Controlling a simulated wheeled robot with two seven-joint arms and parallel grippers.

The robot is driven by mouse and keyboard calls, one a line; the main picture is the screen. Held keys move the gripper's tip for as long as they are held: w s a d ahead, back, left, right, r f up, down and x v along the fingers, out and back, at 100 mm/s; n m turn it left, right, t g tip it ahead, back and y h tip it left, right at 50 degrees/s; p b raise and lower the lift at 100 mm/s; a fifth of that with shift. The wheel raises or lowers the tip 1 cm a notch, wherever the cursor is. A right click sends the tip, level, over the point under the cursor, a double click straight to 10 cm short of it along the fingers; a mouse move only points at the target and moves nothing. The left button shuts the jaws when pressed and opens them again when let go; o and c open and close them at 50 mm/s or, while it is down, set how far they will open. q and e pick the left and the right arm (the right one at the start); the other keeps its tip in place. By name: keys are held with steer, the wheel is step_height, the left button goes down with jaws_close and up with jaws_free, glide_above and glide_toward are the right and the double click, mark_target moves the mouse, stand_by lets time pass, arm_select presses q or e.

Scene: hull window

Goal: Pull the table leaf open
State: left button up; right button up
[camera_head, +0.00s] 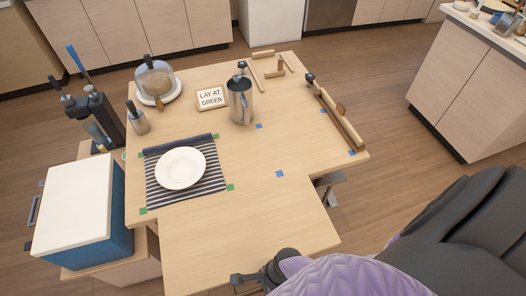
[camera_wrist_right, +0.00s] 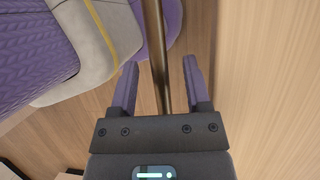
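The light wood table (camera_head: 255,155) fills the middle of the head view. A narrower leaf panel (camera_head: 235,245) extends from its near side toward me. My right gripper (camera_head: 243,279) is at the near edge of this panel. In the right wrist view the gripper (camera_wrist_right: 155,80) has its two purple fingers spread apart. A narrow brown bar or edge (camera_wrist_right: 157,45) runs between them, with gaps visible on both sides. I cannot tell which part of the table it belongs to. My left gripper is not in view.
A striped mat (camera_head: 215,180) with a white plate (camera_head: 180,168), a metal pitcher (camera_head: 240,102), a sign (camera_head: 211,98) and a domed dish (camera_head: 155,80) stand on the table. Wooden rods (camera_head: 338,118) lie right. A blue cooler (camera_head: 75,215) stands left. The leaf panel is bare.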

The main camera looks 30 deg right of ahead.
steer(key=p+v, duration=0.8)
steer(key=v, duration=0.1)
steer(key=shift+r, duration=0.3)
steer(key=shift+d+r, duration=0.15)
steer(key=shift+r, duration=0.05)
steer(key=shift+f, duration=0.1)
